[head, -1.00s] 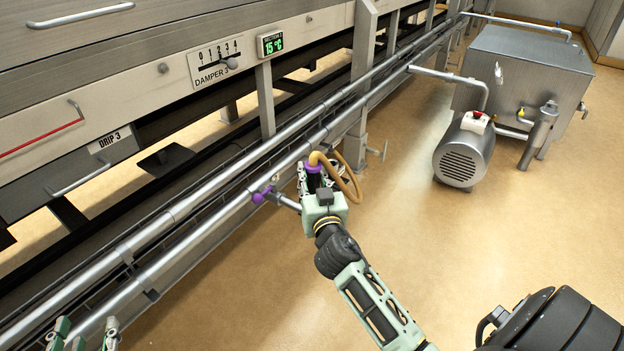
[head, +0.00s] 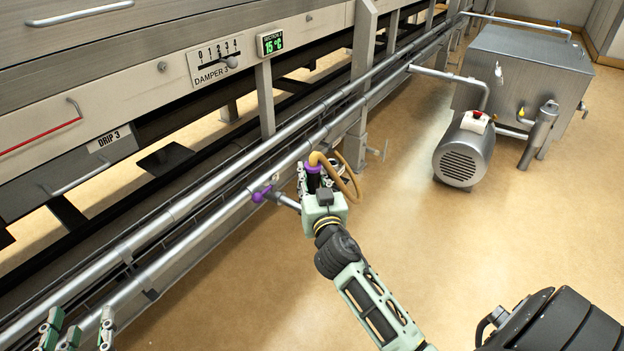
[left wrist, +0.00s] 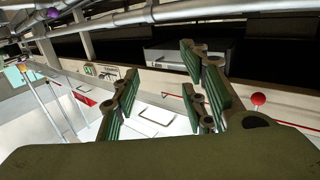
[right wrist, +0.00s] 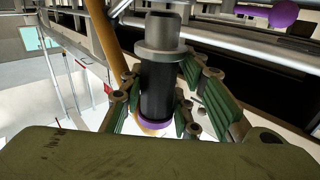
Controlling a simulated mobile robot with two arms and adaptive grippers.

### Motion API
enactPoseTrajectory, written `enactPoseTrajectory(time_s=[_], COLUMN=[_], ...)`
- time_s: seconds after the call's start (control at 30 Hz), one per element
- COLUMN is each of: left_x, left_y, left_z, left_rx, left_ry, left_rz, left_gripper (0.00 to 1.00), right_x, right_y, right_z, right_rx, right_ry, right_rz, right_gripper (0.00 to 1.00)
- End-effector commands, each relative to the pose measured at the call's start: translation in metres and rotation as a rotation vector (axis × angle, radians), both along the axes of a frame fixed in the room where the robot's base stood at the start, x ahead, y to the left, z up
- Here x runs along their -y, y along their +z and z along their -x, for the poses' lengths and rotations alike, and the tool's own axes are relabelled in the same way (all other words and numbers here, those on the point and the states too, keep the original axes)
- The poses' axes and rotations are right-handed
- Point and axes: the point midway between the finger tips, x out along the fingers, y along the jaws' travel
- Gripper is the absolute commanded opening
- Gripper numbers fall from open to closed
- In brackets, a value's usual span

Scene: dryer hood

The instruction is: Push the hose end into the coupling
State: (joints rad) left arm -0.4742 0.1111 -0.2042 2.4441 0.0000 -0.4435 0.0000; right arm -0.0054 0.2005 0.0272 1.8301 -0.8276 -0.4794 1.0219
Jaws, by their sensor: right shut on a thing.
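The hose end is a black sleeve with a purple ring, seen in the head view (head: 313,180) and the right wrist view (right wrist: 158,85). A tan hose (head: 345,175) loops from its top. My right gripper (head: 308,190) is shut around the sleeve. A metal collar (right wrist: 158,48) sits at the sleeve's other end; I cannot tell whether it is the coupling or how deep the sleeve sits. A short pipe stub (head: 287,202) beside a purple valve handle (head: 262,193) runs behind my right gripper, which hides its end. My left gripper (head: 78,335) is open and empty at bottom left.
Long steel pipes (head: 165,218) run diagonally along the dryer's side, close to both grippers. An upright post (head: 362,85) stands behind. A motor (head: 464,150) and a steel tank (head: 525,75) stand at the right. The floor between is clear.

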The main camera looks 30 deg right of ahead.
Motion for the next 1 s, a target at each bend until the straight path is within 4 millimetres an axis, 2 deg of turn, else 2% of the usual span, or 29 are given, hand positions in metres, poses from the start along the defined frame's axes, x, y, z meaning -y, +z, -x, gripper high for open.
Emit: enactPoseTrajectory(time_s=[1.0], left_x=[0.003], left_y=[0.025], left_z=[-0.002], left_rx=[0.123], left_ry=[-0.005], left_rz=[0.031], left_gripper=[0.4], right_x=[0.0], right_y=[-0.005], right_z=[0.0], right_rx=[0.002], right_ry=[0.001], right_rz=[0.001], right_gripper=[0.0])
